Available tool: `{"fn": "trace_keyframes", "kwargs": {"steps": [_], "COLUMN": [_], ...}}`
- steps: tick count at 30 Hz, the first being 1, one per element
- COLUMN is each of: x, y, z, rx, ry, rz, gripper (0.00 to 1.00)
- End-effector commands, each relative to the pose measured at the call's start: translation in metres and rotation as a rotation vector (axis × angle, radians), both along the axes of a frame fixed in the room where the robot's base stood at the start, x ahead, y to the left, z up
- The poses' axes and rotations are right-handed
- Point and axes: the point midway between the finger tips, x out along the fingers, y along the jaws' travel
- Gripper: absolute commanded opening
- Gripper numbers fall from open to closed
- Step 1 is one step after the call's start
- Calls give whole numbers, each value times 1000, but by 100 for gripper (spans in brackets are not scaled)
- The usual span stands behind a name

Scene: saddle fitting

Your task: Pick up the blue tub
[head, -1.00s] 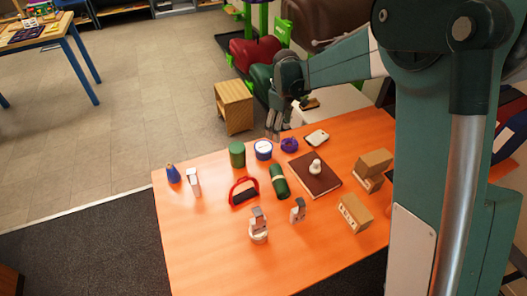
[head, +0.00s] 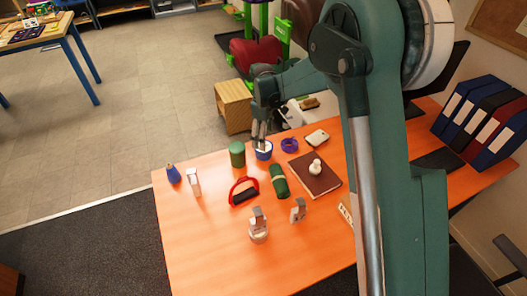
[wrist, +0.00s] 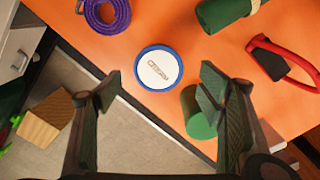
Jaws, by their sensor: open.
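The blue tub (head: 263,154) stands upright on the orange table near its far edge, with a white lid and a blue rim. In the wrist view the tub (wrist: 158,68) is seen from above, ahead of and between the two fingers. My gripper (head: 260,138) is open and empty, above the tub, and its fingers overlap the tub's top in the head view. In the wrist view my gripper (wrist: 160,85) has its fingertips wide apart, one on each side of the tub; no contact shows.
A green cylinder (head: 237,154) stands close left of the tub, near the right fingertip in the wrist view. A purple coiled strap (head: 289,145) lies to the right. A green roll (head: 278,181) and red-handled brush (head: 244,191) lie nearer. The table's left front (head: 195,250) is clear.

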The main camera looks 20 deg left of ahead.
Motion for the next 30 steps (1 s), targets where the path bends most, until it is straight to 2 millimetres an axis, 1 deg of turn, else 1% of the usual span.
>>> {"fn": "trace_keyframes", "kwargs": {"steps": [9, 19, 23, 26, 30], "x": [0, 0, 1, 1, 3], "y": [0, 0, 1, 2, 4], "z": [-23, -24, -28, -36, -52], "rx": [0, 0, 0, 0, 0], "ry": [0, 0, 0, 0, 0], "rz": [0, 0, 0, 0, 0], "gripper": [68, 68, 68, 68, 68]}}
